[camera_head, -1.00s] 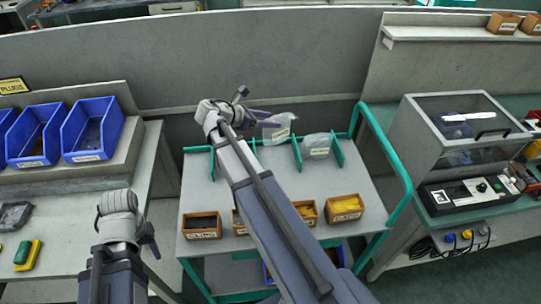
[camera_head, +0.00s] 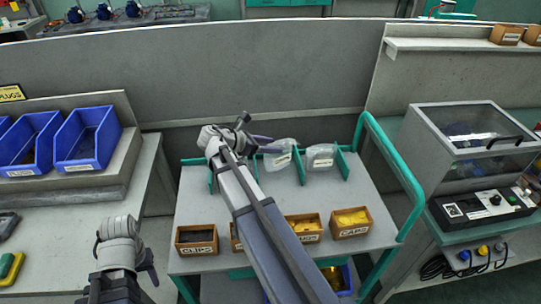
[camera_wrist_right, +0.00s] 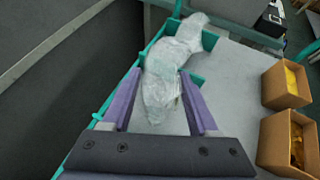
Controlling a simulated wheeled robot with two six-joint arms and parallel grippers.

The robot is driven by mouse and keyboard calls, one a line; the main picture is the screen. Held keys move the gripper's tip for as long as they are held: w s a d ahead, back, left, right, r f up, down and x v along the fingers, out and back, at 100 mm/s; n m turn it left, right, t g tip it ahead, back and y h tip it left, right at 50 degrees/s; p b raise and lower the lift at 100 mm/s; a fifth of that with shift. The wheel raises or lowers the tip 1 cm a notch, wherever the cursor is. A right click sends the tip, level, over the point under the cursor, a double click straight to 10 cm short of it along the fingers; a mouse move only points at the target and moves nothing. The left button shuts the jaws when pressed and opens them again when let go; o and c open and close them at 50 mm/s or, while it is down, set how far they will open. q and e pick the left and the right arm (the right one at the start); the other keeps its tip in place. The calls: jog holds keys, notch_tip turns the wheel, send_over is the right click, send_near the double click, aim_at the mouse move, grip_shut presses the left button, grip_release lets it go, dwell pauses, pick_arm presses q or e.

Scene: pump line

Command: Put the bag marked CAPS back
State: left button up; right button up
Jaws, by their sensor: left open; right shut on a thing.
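My right gripper (camera_head: 264,147) is shut on a clear plastic bag (camera_head: 281,155) with a pale label too small to read. It holds the bag low at the back of the grey cart (camera_head: 200,205), among the green dividers (camera_head: 297,165). The right wrist view shows the bag (camera_wrist_right: 168,80) between the two purple fingers. A second clear bag (camera_head: 321,157), its label also unreadable, lies to the right, beyond a divider. I cannot tell which bag is marked CAPS. My left gripper (camera_head: 150,262) is open and empty at lower left, away from the bags.
Several brown boxes, including one marked CAPS (camera_head: 351,223) and one at the left (camera_head: 196,239), line the cart's front. A green rail (camera_head: 395,165) bounds its right side. Blue bins (camera_head: 88,138) stand on the left bench; a grey machine (camera_head: 478,150) stands right.

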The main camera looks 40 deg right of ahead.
notch_tip(320, 180, down, 3)
jog(key=b, duration=0.2)
jog(key=shift+f+b, duration=0.15)
jog(key=shift+b, duration=0.15)
jog(key=o, duration=0.9)
jog(key=shift+c, duration=0.2)
jog(key=o, duration=0.5)
jog(key=shift+c, duration=0.2)
